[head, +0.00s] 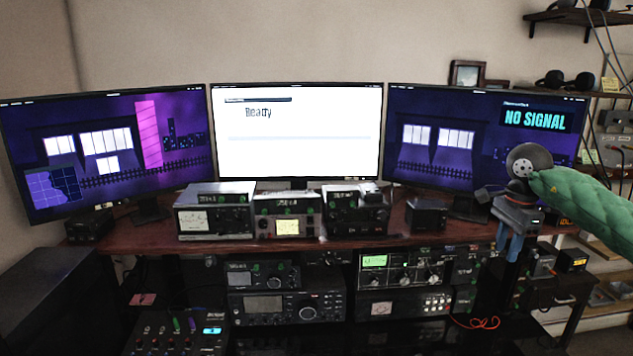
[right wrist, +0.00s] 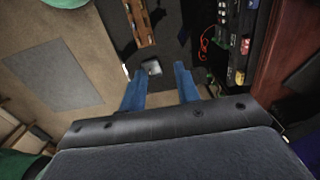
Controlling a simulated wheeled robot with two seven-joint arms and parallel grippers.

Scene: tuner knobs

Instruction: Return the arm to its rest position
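My right arm (head: 590,205) has a green padded sleeve and reaches in from the right edge of the head view. My right gripper (head: 511,246) points down in front of the right monitor, near the right end of the desk. Its two blue fingers also show in the right wrist view (right wrist: 160,88), spread apart with nothing between them. The gripper appears clear of the radios. My left arm and left gripper are not seen in either view.
A reddish-brown desk (head: 400,226) carries three monitors, the middle one (head: 300,135) reading "Ready". Several radio units with knobs (head: 287,215) stand on the desk, more (head: 290,305) below it. A red cable (head: 475,322) hangs lower right. Shelves (head: 565,18) are at the right.

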